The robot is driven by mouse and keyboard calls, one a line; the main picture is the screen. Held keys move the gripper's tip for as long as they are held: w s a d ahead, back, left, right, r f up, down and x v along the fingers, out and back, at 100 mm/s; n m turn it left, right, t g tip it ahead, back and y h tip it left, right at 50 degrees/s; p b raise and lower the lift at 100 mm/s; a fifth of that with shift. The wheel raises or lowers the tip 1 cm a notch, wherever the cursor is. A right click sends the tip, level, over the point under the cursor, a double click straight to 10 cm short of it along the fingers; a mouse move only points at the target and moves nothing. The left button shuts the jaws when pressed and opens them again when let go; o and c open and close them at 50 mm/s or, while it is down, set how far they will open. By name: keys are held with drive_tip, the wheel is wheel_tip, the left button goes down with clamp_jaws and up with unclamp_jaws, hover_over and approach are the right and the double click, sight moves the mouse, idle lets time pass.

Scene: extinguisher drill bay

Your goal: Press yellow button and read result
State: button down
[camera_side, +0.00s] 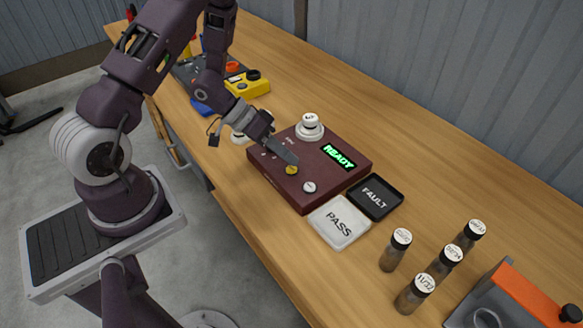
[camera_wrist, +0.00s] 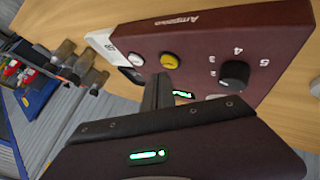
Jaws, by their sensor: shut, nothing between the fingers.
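A dark red tester box (camera_side: 283,185) sits on the wooden bench. Its yellow button (camera_side: 291,170) is on the top face near the front edge; it also shows in the wrist view (camera_wrist: 169,60). The green display (camera_side: 338,157) reads "READY"; in the wrist view my fingers partly cover the display (camera_wrist: 183,94). My gripper (camera_side: 292,160) is shut and empty, its tips right by the yellow button. In the wrist view, my gripper (camera_wrist: 164,76) points at the button. I cannot tell whether the tips touch it.
A white button (camera_side: 309,187) is beside the yellow one. A white-capped piece (camera_side: 310,127) stands on the box's far side. A white "PASS" tray (camera_side: 340,222) and black "FAULT" tray (camera_side: 375,196) lie to the right. Several labelled vials (camera_side: 395,249) and an orange-grey container (camera_side: 510,300) stand beyond.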

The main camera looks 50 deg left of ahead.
sight(287, 168)
drive_tip(key=shift+f, duration=0.35)
drive_tip(key=shift+f, duration=0.45)
idle(0.4)
idle(0.4)
drive_tip(key=shift+r, duration=0.85)
drive_tip(key=shift+r, duration=2.55)
